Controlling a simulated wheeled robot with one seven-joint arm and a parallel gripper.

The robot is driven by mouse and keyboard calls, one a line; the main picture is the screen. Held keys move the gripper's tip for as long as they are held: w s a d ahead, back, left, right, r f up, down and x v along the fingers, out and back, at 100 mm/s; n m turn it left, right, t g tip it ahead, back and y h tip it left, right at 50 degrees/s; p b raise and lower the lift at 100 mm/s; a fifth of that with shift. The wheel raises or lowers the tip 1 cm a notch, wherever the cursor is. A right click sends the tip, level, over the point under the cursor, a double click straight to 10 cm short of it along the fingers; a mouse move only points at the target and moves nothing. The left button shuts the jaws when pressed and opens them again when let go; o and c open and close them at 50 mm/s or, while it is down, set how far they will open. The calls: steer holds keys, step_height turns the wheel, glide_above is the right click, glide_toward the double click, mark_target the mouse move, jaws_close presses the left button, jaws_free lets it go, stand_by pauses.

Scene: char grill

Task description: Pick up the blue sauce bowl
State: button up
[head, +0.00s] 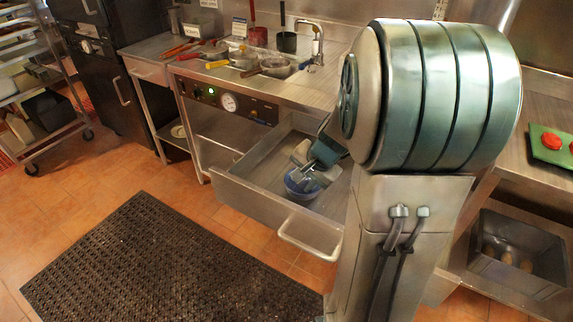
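The blue sauce bowl (294,191) sits in an open metal drawer (243,190) under the counter, near the middle of the head view. My gripper (305,178) reaches down into the drawer, right at the bowl and over its inside or near rim. It covers the upper right part of the bowl. The fingers are small and partly lost against the bowl, so I cannot tell whether they are open, shut or touching it. The large rounded part of my arm hides the right side of the drawer.
Pans with red and yellow handles (245,62) lie on the counter above. The drawer's handle (308,237) sticks out at the front. A black floor mat (160,265) lies at front left. A metal bin (518,255) and green board (550,145) are at right.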

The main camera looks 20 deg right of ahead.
mark_target(311, 194)
steer(key=w+d+f+m+h, duration=0.1)
steer(key=w+d+f+m, duration=0.1)
steer(key=d+f+m, duration=0.45)
steer(key=w+f, duration=0.1)
steer(key=f, duration=0.1)
steer(key=w+f+n+b, duration=0.1)
steer(key=f, duration=0.1)
steer(key=w+f+n+b, duration=0.1)
steer(key=shift+w+d+f, duration=0.3)
steer(key=shift+w+f, duration=0.05)
steer(key=shift+f, duration=0.05)
steer(key=shift+t, duration=0.3)
steer(key=shift+d+x, duration=0.1)
steer(key=shift+x, duration=1.35)
steer(key=shift+d+x, duration=0.15)
steer(key=shift+x, duration=1.25)
steer(key=shift+w, duration=0.15)
jaws_close()
